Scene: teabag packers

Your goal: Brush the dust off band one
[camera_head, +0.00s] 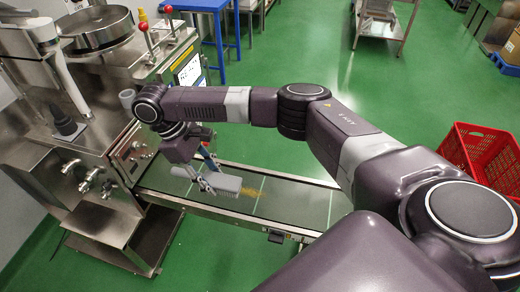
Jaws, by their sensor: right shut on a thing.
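My right gripper (205,180) reaches down over the conveyor belt (311,202) beside the packing machine. It is shut on a grey brush (222,182), whose pale bristles face down at or just above the belt; I cannot tell whether they touch. A small patch of yellow-brown dust (251,192) lies on the belt just right of the brush. Thin pale green lines cross the belt and mark it into bands; I cannot read which is band one. My left gripper does not show.
The steel packing machine (100,140) stands at the left end of the belt, with levers and a small screen (188,72). A red crate (478,150) stands on the right. A blue table (200,5) is behind. Green floor is open beyond the belt.

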